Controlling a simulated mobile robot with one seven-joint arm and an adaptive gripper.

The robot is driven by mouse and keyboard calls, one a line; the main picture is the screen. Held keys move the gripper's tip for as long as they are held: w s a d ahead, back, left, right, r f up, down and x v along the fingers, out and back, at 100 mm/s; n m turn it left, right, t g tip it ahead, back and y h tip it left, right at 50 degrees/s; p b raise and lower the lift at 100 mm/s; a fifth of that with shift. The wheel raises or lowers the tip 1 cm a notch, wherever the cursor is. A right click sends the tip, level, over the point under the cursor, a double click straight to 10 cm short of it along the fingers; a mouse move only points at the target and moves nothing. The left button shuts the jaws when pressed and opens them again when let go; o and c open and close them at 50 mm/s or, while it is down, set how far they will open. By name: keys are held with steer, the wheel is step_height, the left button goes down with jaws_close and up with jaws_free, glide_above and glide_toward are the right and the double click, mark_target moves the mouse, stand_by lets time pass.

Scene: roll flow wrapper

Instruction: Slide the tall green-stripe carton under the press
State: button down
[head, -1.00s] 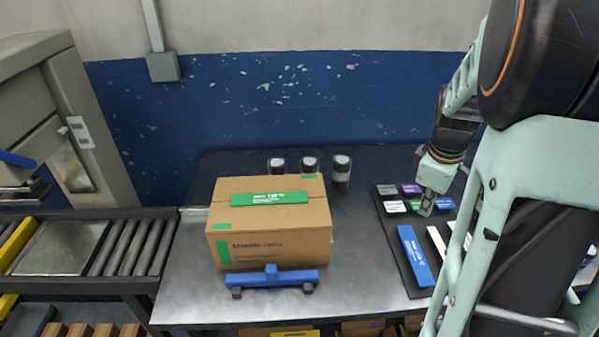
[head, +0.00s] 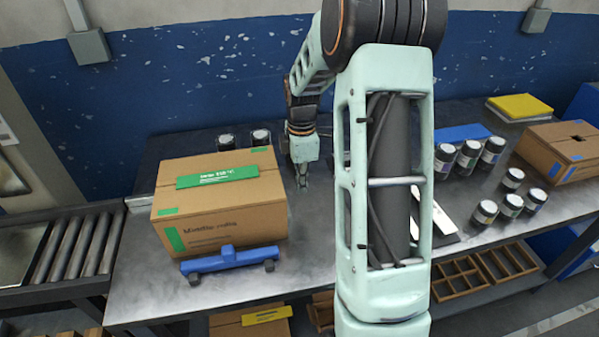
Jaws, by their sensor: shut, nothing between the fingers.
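The tall green-stripe carton (head: 218,215) stands upright on the metal table, left of the middle, with a green strip (head: 217,177) across its top and green patches at its corners. A blue bracket with dark feet (head: 230,259) sits right against the foot of its front face. My gripper (head: 302,183) is shut and empty, a little right of the carton's back right side and apart from it, pointing down. The press is not clearly visible; only part of a beige machine body (head: 30,150) shows at the left edge.
A roller conveyor (head: 70,250) adjoins the table's left end. Two dark jars (head: 261,138) stand behind the carton. More jars (head: 468,155), a blue-marked carton (head: 565,150) and a yellow pad (head: 520,106) are at the right. Bare tabletop (head: 310,245) lies right of the carton.

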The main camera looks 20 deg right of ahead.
step_height(320, 180, down, 2)
steer(key=shift+f, duration=0.15)
steer(key=a, duration=0.3)
steer(key=shift+w+f, duration=0.2)
steer(key=shift+w, duration=0.15)
steer(key=shift+w+a, duration=0.1)
steer(key=shift+a, duration=0.35)
